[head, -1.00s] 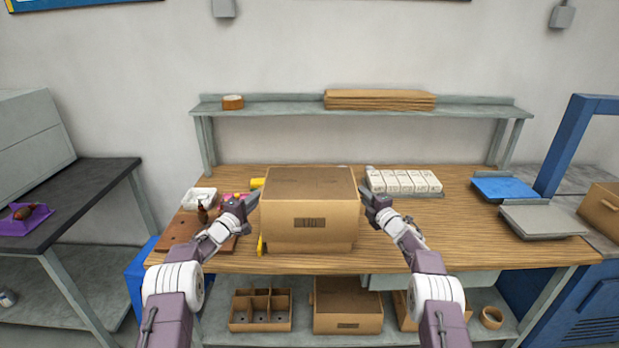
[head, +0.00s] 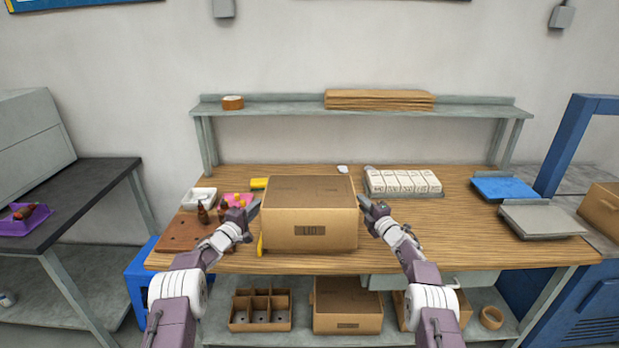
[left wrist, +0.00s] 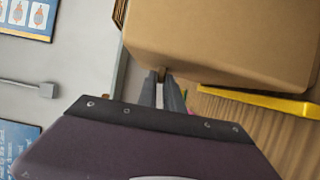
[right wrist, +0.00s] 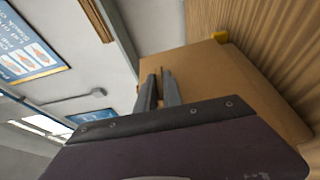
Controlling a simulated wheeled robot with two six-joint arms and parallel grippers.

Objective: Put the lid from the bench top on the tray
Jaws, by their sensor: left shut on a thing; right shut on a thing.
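The lid (head: 310,225) is a brown cardboard box shape with a dark printed label on its front. It sits level at the middle of the bench top and its lower edge reaches about bench height. No tray shows below it now; the lid hides whatever is under it. My left gripper (head: 256,207) is shut on the lid's left side. My right gripper (head: 364,204) is shut on its right side. The lid also fills much of the left wrist view (left wrist: 230,40) and the right wrist view (right wrist: 220,75), with the fingers at its edge.
On the bench (head: 450,235), a brown board (head: 180,235) with small parts lies left and a rack of white boxes (head: 403,182) stands behind right. Yellow items lie close to the lid's left side. A grey tray (head: 540,220) and a blue tray (head: 508,188) lie far right.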

